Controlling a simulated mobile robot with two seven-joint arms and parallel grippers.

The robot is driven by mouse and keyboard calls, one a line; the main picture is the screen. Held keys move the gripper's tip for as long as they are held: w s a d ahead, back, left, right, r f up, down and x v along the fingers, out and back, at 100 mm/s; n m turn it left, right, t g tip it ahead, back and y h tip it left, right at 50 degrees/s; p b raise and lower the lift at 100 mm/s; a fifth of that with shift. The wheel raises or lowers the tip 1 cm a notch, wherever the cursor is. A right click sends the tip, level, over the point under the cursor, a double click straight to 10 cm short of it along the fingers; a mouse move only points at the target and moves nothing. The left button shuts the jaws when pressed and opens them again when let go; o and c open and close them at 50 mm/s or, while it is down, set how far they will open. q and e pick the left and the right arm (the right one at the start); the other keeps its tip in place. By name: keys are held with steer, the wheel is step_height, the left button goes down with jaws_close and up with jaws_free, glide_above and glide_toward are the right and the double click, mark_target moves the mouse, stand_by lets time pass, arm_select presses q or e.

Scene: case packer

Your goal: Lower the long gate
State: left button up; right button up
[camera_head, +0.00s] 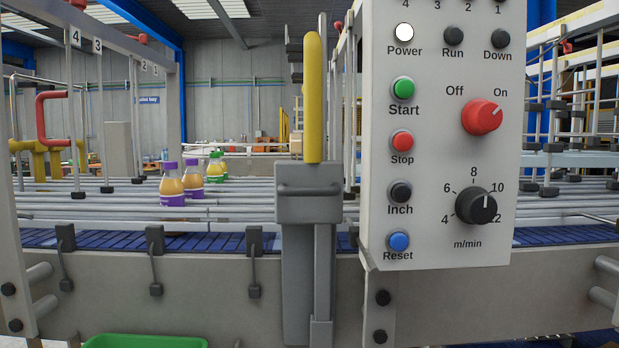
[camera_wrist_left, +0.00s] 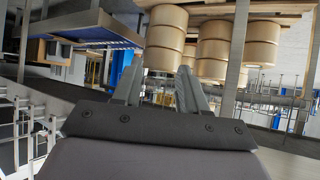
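A long upright yellow handle (camera_head: 313,98) stands on a grey bracket block (camera_head: 308,192) at the front of the conveyor, in the middle of the head view. I cannot tell which part is the long gate. A red bent handle (camera_head: 42,118) and a yellow pipe-like handle (camera_head: 38,150) are at the far left. My left gripper (camera_wrist_left: 160,80) shows only in the left wrist view, its two fingers apart with nothing between them. It does not appear in the head view, so its distance from the handles cannot be told. My right gripper is in neither view.
A control panel (camera_head: 440,160) with knobs and buttons fills the right of the head view. Several purple-capped and green-capped bottles (camera_head: 172,185) stand behind the rails over a blue conveyor belt (camera_head: 200,241). A green bin (camera_head: 145,342) is below. Large tan rolls (camera_wrist_left: 215,45) show in the wrist view.

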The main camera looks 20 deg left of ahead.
mark_target(304, 194)
arm_select(q)
steer(key=w+d+r+m+t+h+b, duration=0.1)
steer(key=w+d+r+m+t+h, duration=0.15)
steer(key=w+r+m, duration=0.65)
steer(key=w+d+r+m+t+h+b, duration=0.1)
steer(key=w+d+r+m+t+h, duration=0.2)
steer(key=w+r, duration=1.15)
steer(key=a+r+m, duration=0.1)
steer(key=r+m, duration=0.2)
steer(key=r, duration=0.7)
steer(key=a+r+m+t+h+b, duration=0.1)
steer(key=r+m, duration=0.3)
steer(key=r, duration=0.7)
steer(key=a+r+m, duration=0.3)
steer(key=r, duration=0.8)
steer(key=shift+s+a+r, duration=0.1)
steer(key=shift+s+r, duration=0.1)
steer(key=shift+w+d+r+m, duration=0.2)
steer(key=shift+w+r+m, duration=0.05)
steer(key=shift+w+m, duration=0.1)
steer(key=shift+p+x, duration=0.5)
steer(key=shift+x, duration=2.6)
jaws_close()
